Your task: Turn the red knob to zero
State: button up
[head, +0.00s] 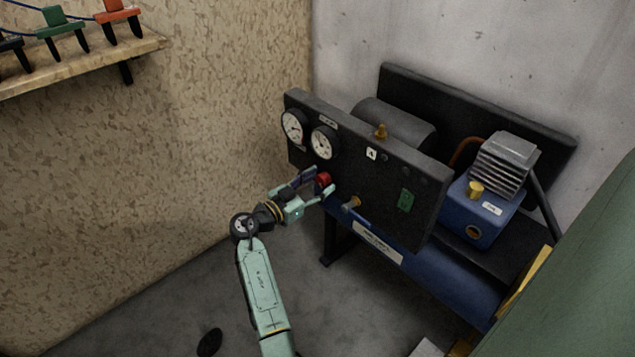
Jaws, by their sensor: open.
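The red knob (323,180) sits low on the left part of a dark upright panel (385,195), below two round white gauges (293,127). My gripper (321,182) is open at the knob, with one finger on its upper left side and the other on its lower right side. The fingers reach toward the panel, and the knob shows between their tips. I cannot tell whether either finger touches it. The knob's markings are too small to read.
A blue compressor (484,205) stands behind the panel. A wooden shelf (80,64) with clamps hangs on the left wall.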

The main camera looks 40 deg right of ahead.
jog(key=shift+c, duration=0.5)
jog(key=c, duration=1)
jog(key=shift+c, duration=0.2)
